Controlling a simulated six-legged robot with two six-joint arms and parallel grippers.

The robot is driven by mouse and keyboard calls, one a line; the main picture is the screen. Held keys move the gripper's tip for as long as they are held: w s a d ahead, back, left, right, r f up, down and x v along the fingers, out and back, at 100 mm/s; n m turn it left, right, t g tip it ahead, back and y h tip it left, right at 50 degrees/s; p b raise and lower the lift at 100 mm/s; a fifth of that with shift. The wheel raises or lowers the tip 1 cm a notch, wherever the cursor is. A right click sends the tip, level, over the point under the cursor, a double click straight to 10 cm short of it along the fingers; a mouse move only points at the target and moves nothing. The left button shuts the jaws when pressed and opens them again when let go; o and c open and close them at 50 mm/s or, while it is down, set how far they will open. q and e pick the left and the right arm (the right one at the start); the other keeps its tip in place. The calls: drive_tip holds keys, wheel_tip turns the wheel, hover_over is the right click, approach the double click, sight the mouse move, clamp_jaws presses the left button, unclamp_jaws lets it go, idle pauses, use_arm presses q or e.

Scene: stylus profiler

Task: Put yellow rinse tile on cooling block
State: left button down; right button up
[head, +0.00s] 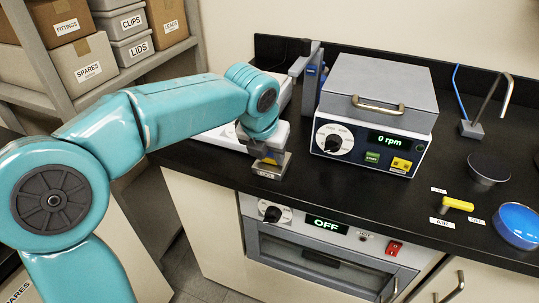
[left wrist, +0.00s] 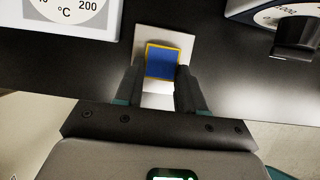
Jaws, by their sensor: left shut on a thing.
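My left gripper (left wrist: 161,80) is shut on the yellow rinse tile (left wrist: 163,62), which shows a blue square face with a yellow rim. One finger is on each side of the tile. In the left wrist view the tile lies over a pale grey block (left wrist: 180,36), probably the cooling block; whether they touch is unclear. In the head view my left gripper (head: 268,158) is at the bench's front edge, with the grey block (head: 271,168) just below it. A little yellow shows there; the arm hides most of the tile. My right gripper is not in view.
A grey-lidded spinner (head: 376,88) reading 0 rpm stands right of the gripper. A white dial unit marked °C (left wrist: 75,15) is close by. A yellow-handled item (head: 457,203) and a blue dish (head: 519,224) are far right. An oven front (head: 320,255) is below the bench.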

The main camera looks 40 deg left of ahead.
use_arm(q)
drive_tip(key=shift+f, duration=0.2)
drive_tip(key=c, duration=0.7)
unclamp_jaws()
drive_tip(key=shift+o, duration=0.2)
drive_tip(key=shift+s+r, duration=0.1)
drive_tip(key=shift+r, duration=0.45)
drive_tip(key=p+v, duration=0.2)
drive_tip(key=v, duration=0.9)
drive_tip(key=shift+s+p, duration=0.25)
drive_tip(key=shift+p, duration=0.15)
drive_tip(key=shift+d+r, duration=0.1)
